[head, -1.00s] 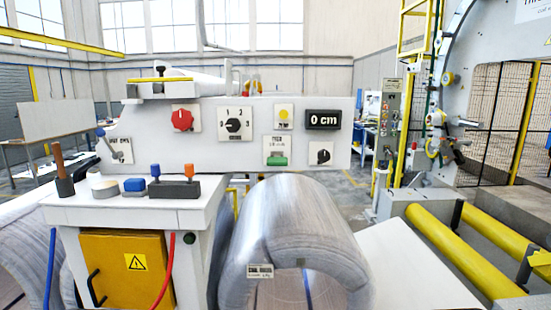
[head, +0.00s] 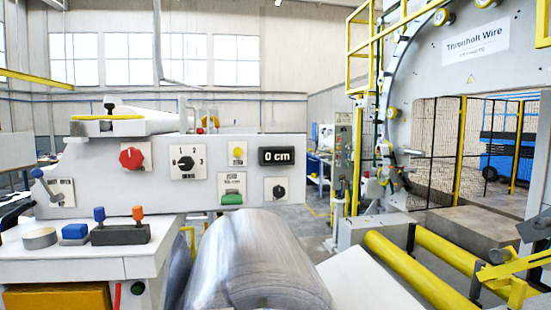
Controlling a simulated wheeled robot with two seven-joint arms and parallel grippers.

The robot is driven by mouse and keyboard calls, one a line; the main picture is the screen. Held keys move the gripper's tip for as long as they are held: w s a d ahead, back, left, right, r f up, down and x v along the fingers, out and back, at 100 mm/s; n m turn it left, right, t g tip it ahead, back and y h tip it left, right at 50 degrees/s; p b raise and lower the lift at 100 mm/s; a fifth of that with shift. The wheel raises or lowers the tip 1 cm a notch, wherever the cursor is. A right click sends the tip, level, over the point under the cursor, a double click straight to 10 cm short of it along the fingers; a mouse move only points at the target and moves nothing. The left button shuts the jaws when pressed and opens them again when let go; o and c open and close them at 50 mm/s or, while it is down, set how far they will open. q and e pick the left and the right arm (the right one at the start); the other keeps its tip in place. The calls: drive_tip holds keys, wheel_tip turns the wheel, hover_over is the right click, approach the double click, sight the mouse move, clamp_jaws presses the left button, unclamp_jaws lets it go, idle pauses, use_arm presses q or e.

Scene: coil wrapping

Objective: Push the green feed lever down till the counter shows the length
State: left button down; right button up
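The green feed lever (head: 232,198) is on a white plate on the grey machine panel, right of centre. It looks small, and its exact tilt is hard to tell. The counter (head: 282,156) is a black display above and to the right of it and reads "0 cm". Neither of my grippers is in the head view, and nothing touches the lever.
A red knob (head: 131,158), a numbered dial (head: 188,161) and a yellow button (head: 237,153) share the panel. A large grey coil (head: 258,265) stands in front, below the lever. Yellow rollers (head: 415,268) lie to the right. A white bench (head: 75,258) is at left.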

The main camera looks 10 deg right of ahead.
clamp_jaws()
drive_tip(key=shift+f, duration=0.1)
idle(1.6)
